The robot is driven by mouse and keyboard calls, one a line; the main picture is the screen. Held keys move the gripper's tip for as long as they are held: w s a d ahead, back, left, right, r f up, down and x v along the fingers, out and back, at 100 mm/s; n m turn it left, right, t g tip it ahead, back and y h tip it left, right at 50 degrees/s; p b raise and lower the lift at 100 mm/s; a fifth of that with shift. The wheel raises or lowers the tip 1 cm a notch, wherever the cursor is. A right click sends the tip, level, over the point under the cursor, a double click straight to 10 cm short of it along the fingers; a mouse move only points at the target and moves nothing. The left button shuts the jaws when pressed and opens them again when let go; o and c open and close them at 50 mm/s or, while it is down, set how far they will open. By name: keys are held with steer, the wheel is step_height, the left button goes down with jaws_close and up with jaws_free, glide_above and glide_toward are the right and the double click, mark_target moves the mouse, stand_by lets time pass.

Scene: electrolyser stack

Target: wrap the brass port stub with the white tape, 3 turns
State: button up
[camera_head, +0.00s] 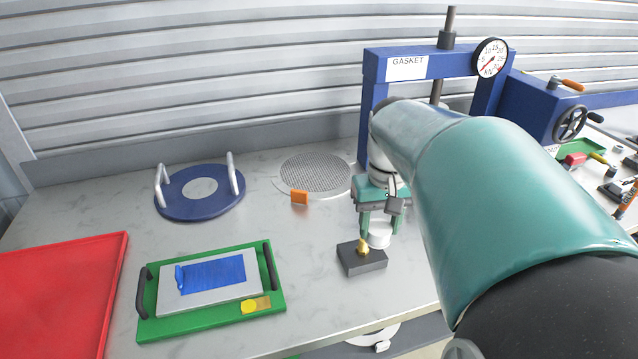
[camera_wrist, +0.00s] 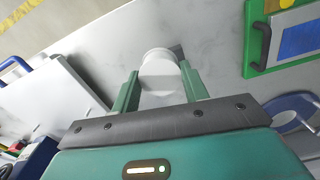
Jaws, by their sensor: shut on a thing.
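The brass port stub (camera_head: 363,246) stands upright on a dark block (camera_head: 362,261) on the bench. My gripper (camera_head: 379,226) is shut on a white tape roll (camera_head: 379,237) just right of and behind the stub. In the wrist view the roll (camera_wrist: 160,76) sits between the two green fingers of the gripper (camera_wrist: 158,88). A small part of the dark block (camera_wrist: 177,51) shows behind the roll there; the stub is hidden. I cannot tell whether any tape lies on the stub or whether the roll touches it.
A green tray (camera_head: 150,325) with a grey plate and blue sheet lies left of the block. A blue disc with handles (camera_head: 165,208), a round mesh (camera_head: 316,174) and an orange piece (camera_head: 299,197) lie behind. A blue press (camera_head: 368,100) stands at the back. A red tray (camera_head: 60,300) is far left.

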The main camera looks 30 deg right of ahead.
steer(key=shift+f, duration=5)
